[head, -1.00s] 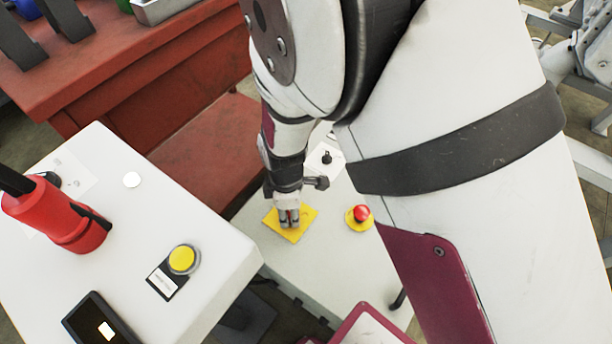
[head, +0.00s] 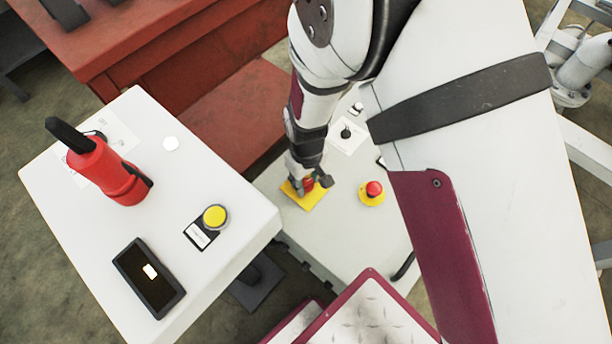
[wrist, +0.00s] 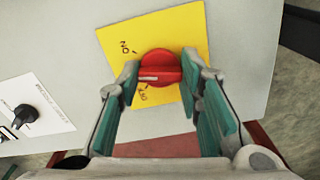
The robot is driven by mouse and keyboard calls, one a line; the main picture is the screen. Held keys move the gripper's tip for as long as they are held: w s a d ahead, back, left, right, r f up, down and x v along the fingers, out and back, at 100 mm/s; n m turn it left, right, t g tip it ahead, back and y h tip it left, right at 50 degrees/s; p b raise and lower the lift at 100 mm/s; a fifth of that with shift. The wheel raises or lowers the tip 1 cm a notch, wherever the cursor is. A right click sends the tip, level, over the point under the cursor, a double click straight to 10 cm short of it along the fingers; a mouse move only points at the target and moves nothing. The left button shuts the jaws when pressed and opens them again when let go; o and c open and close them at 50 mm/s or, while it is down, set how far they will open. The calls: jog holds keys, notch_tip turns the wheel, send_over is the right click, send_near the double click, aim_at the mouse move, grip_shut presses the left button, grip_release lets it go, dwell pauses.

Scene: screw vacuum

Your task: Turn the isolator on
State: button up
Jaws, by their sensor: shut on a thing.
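The isolator is a red rotary knob (wrist: 160,67) on a square yellow plate (wrist: 185,28) with ON and OFF lettering. The plate also shows in the head view (head: 311,199), on the pale top of a cabinet. In the wrist view the knob's white mark lies at its left side, between the ON and OFF words. My gripper (wrist: 161,79) has its two green-padded fingers on either side of the knob and is shut on it. In the head view my gripper (head: 309,186) is down at the plate and hides part of the knob.
A red emergency button (head: 374,188) on a yellow base sits just right of the plate. A black switch (head: 346,132) on a white label is behind. To the left, a white box (head: 70,215) carries a red-and-black device (head: 115,180) and a yellow button (head: 214,217).

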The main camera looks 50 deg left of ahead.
aim_at(306, 182)
jog(key=m+p, duration=0.2)
jog(key=m, duration=0.3)
jog(key=shift+m, duration=0.7)
jog(key=o, duration=1.2)
jog(key=shift+c, duration=0.2)
notch_tip(306, 182, up, 12)
